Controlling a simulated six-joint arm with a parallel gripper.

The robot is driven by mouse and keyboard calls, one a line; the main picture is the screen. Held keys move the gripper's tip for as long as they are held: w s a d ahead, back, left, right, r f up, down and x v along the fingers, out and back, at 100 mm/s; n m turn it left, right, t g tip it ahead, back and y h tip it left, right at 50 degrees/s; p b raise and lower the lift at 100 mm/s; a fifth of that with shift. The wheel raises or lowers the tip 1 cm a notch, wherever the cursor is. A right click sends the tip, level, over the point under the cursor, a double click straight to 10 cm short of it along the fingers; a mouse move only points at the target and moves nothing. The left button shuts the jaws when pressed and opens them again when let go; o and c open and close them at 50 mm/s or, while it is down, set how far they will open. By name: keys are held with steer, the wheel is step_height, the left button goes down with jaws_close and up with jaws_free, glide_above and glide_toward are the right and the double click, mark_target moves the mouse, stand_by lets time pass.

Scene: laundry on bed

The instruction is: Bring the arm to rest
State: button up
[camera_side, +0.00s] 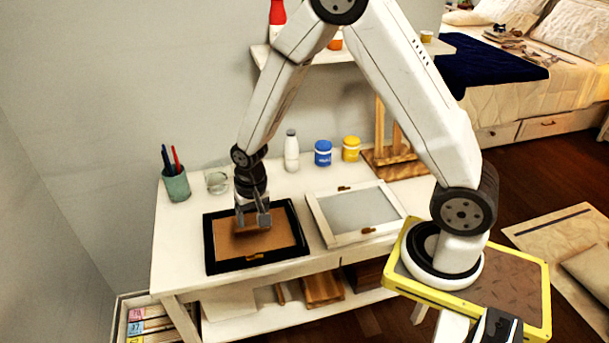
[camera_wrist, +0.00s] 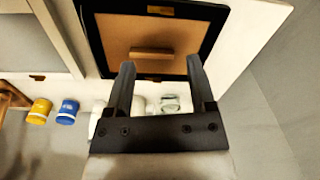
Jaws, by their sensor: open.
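My gripper (camera_side: 253,219) is open and empty, with its fingers pointing down over a black-framed board with a brown face (camera_side: 272,243) on the white table. In the wrist view my gripper (camera_wrist: 160,75) shows its two fingers spread apart. The black-framed board (camera_wrist: 115,40) lies beyond them, with a small brown block (camera_wrist: 151,54) on its face between the finger lines. In the side view the fingers hide part of the board, and I cannot tell the exact gap between them and it.
A white-framed panel (camera_side: 328,226) lies to the right on the white table (camera_side: 180,245). Behind stand a pen cup (camera_side: 176,184), a glass (camera_side: 217,181), a white bottle (camera_side: 291,152), blue jar (camera_side: 323,153), yellow jar (camera_side: 351,149) and wooden easel (camera_side: 392,162). A shelf (camera_side: 440,48) is above.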

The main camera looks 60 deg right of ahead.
steer(key=s+r+n+t, duration=0.1)
steer(key=s+r+n, duration=0.5)
steer(key=s+r, duration=0.3)
steer(key=shift+s+d+r+t, duration=0.2)
steer(key=shift+s+r+t, duration=0.15)
steer(key=shift+s, duration=0.75)
